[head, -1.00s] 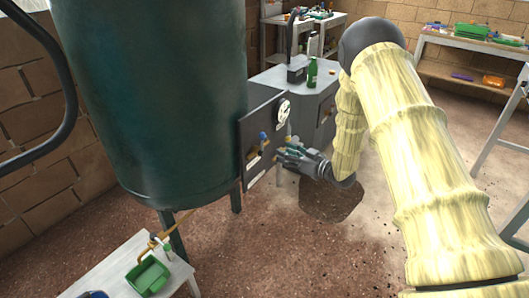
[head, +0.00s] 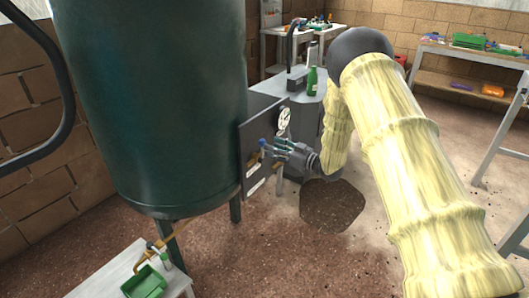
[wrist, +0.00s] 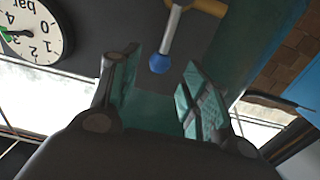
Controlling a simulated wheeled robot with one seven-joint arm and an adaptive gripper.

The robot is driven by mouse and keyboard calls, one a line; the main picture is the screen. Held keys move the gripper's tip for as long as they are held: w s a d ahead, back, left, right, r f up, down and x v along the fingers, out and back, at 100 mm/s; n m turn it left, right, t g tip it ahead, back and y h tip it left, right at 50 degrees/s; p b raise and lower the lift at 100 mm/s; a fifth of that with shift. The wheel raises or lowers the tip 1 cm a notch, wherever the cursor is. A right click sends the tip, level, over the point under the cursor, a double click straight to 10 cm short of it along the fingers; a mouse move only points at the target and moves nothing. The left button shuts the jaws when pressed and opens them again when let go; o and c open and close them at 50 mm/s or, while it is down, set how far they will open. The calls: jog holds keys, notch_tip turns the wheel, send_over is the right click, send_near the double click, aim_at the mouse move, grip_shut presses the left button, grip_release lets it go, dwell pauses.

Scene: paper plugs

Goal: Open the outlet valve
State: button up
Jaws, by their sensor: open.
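A dark panel (head: 258,125) on the side of the green tank carries valve parts and a round gauge (head: 284,119). A valve lever with a blue end (head: 263,143) sticks out from the panel. In the wrist view its blue tip (wrist: 160,63) sits on a grey stem below a brass-coloured piece (wrist: 208,6). My gripper (head: 281,148) is open in front of the panel, beside the lever. In the wrist view the blue tip shows between the two teal-padded fingers (wrist: 158,90), with no visible contact. Labels on the panel are too small to read.
The large green tank (head: 150,100) stands at left on legs. A grey cabinet with a green bottle (head: 312,81) stands behind my gripper. A low white table with a green tray (head: 145,283) is at bottom left. The floor at right is mostly clear.

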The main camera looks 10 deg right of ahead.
aim_at(262, 150)
jog(key=shift+w+a, duration=0.15)
jog(key=shift+w, duration=0.05)
jog(key=shift+w+a, duration=0.1)
jog(key=shift+x, duration=1.85)
jog(key=c, duration=0.7)
jog(key=shift+c, duration=0.2)
